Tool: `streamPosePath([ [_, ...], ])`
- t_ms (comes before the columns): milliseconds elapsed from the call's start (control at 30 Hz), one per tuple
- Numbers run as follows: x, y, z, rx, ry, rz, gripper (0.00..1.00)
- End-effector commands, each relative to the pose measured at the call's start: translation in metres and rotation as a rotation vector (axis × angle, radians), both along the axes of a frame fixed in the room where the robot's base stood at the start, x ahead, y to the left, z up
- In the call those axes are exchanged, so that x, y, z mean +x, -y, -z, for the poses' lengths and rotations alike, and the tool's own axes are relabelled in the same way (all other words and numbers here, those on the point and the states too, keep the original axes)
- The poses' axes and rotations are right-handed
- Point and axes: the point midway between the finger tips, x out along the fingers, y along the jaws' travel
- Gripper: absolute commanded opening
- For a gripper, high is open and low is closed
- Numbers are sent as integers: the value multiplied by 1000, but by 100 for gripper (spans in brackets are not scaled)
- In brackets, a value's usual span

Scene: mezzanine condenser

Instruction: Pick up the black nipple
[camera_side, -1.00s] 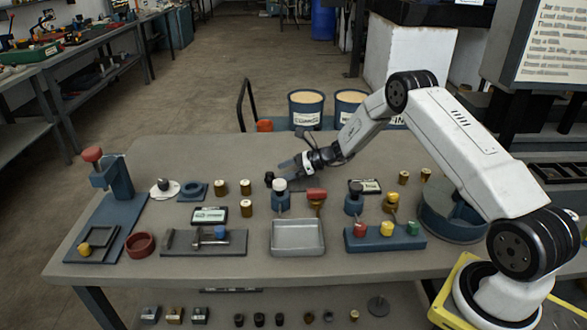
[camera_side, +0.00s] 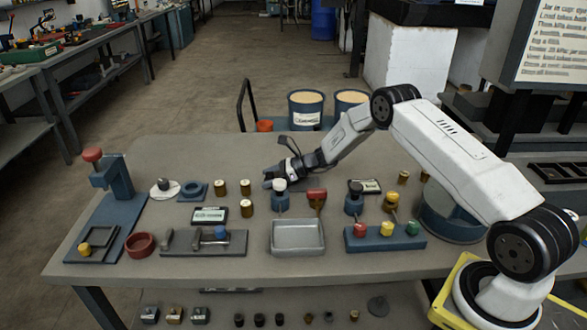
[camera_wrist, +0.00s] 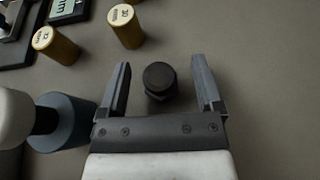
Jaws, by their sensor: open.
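The black nipple (camera_wrist: 159,80) is a short dark cylinder standing on the grey table in the wrist view. My gripper (camera_wrist: 162,78) is open, with one finger on each side of the nipple. Gaps show between the nipple and both fingers, so neither seems to touch it. In the side view my gripper (camera_side: 272,180) is low over the far middle of the table and hides the nipple.
A blue valve with a white knob (camera_side: 280,190) stands close in front of my gripper. Brass cylinders (camera_side: 245,187) stand to its left in the side view. A grey tray (camera_side: 297,251) lies nearer the front edge. The table behind my gripper is clear.

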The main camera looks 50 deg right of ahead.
Motion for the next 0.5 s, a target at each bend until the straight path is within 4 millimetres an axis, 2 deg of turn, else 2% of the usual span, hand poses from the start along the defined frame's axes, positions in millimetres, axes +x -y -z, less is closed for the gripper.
streamPosePath([
  [133,0,0,0,0,0,0,84],
  [167,0,0,0,0,0,0,81],
  [400,0,0,0,0,0,0,5],
  [433,0,0,0,0,0,0,0],
  [500,0,0,0,-1,1,0,0],
])
